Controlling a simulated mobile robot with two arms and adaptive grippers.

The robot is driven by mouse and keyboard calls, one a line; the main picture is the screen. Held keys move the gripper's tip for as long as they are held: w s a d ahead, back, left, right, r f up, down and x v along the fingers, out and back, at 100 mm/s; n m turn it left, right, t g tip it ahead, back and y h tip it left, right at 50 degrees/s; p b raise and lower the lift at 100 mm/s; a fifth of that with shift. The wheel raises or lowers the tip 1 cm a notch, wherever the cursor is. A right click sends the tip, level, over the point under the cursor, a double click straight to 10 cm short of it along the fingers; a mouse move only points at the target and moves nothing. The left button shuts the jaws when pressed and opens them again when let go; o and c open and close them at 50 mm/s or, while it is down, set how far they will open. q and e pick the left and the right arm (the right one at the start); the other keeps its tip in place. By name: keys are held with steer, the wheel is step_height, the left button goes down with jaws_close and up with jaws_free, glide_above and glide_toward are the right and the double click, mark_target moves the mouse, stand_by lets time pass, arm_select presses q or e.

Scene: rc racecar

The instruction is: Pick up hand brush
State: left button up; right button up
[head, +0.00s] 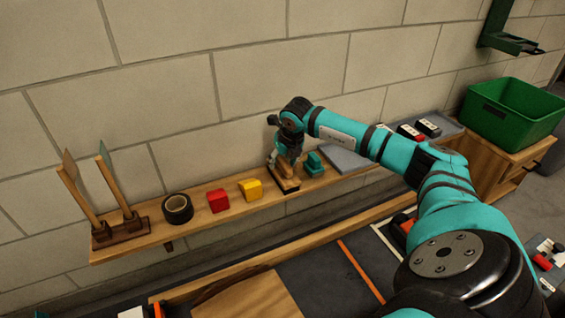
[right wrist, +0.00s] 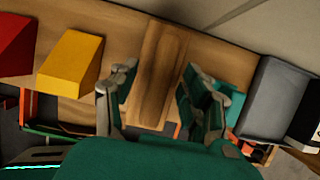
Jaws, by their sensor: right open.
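The hand brush (head: 287,184) lies on the wooden wall shelf, with a wooden back and a dark lower edge. My right gripper (head: 285,162) is just above it in the head view, pointing down and hiding part of it. In the right wrist view, the brush's long wooden body (right wrist: 160,72) runs between the two fingers of my right gripper (right wrist: 157,84). The fingers are open, one on each side of the brush, with a visible gap to it. My left gripper is not in view.
On the shelf (head: 150,238), a yellow block (head: 250,190), red block (head: 218,201) and tape roll (head: 177,208) stand left of the brush. A teal object (head: 314,164) is close on its right, then a grey flat item (head: 346,158). The brick wall is close behind.

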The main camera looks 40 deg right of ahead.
steer(key=shift+f, duration=0.25)
stand_by(0.4)
jaws_close()
